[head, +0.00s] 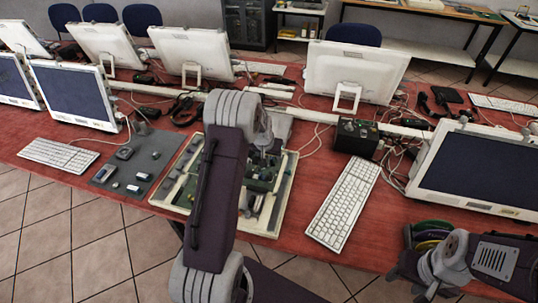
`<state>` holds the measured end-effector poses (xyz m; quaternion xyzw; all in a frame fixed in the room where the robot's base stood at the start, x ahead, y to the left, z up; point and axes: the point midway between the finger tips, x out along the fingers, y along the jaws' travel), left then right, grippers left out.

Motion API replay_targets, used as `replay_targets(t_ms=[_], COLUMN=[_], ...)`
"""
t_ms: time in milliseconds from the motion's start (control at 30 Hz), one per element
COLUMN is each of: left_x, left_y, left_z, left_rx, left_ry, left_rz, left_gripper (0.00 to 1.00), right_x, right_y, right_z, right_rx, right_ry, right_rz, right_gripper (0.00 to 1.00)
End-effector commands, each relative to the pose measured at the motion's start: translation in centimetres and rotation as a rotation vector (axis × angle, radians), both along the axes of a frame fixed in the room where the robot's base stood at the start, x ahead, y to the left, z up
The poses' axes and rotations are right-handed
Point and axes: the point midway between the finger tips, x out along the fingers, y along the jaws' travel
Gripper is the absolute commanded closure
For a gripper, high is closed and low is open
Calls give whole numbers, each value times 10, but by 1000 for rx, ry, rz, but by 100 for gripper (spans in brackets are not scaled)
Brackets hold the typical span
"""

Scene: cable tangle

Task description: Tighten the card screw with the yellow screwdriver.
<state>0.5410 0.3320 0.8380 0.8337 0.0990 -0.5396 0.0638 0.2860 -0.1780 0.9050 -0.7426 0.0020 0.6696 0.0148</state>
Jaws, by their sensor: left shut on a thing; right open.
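A pale open computer case (277,212) with green boards (262,178) inside lies on the red table. My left arm reaches over it and covers much of its left and middle. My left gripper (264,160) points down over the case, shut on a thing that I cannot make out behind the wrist. The yellow screwdriver does not show clearly anywhere. The card screw is too small or hidden to see. My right gripper (412,272) is open at the lower right, low by the table's front edge and well away from the case, partly hidden by its wrist.
A grey mat (160,150) with small parts lies left of the case. A white keyboard (343,203) and a dark box (356,137) are to its right. Green and yellow discs (430,232) lie by my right wrist. Monitors (476,172) and loose cables crowd the table behind.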

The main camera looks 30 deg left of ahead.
Motion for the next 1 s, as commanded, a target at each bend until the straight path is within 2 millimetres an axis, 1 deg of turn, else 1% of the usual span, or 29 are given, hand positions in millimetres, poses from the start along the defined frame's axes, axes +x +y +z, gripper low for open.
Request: replay_targets(t_ms=[200,500,1000], left_x=[0,0,0], left_y=[0,0,1], left_z=[-4,-4,-5], left_rx=[0,0,2], left_ry=[0,0,1], left_rz=[0,-1,-58], left_gripper=[85,85,85], right_x=[0,0,0], right_y=[0,0,0], right_z=[-3,-3,-19], right_rx=[0,0,0], right_ry=[0,0,0], right_rz=[0,0,0], right_gripper=[52,52,52])
